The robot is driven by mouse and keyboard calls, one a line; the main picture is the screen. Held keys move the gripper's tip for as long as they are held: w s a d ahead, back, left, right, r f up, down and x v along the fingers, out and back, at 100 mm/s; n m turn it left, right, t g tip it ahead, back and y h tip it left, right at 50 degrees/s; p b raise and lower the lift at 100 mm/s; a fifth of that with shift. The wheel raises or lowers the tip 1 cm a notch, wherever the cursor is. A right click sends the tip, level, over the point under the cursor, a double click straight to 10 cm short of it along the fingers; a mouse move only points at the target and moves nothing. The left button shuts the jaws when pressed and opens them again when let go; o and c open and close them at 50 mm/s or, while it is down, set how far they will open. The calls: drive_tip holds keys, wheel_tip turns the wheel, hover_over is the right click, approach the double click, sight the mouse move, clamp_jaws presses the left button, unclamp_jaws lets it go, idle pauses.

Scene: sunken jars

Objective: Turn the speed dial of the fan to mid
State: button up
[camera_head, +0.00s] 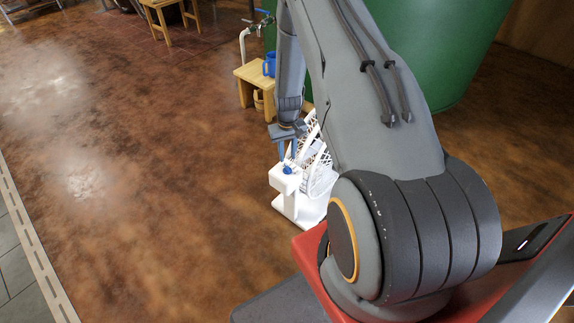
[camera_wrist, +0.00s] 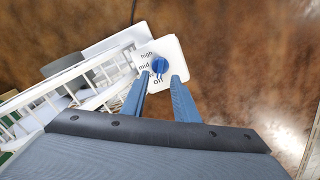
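The white fan (camera_head: 298,202) stands on the floor, partly hidden behind my arm in the head view. On its top is a blue speed dial (camera_head: 287,170), which also shows in the wrist view (camera_wrist: 160,65). The dial's pointer is too small to read surely. My gripper (camera_head: 288,154) points down above the dial. In the wrist view its two blue fingers (camera_wrist: 160,78) are apart, one either side below the dial, with nothing held. I cannot tell whether they touch the panel.
A small wooden stool (camera_head: 257,78) with a blue mug (camera_head: 270,64) stands behind the fan, near a pipe with a tap (camera_head: 246,38). A big green tank (camera_head: 445,50) is at the back right. The brown floor (camera_head: 150,190) to the left is clear.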

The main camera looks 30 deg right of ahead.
sight(287, 167)
drive_tip(key=shift+f+p, duration=0.45)
drive_tip(key=shift+f, duration=2.75)
clamp_jaws()
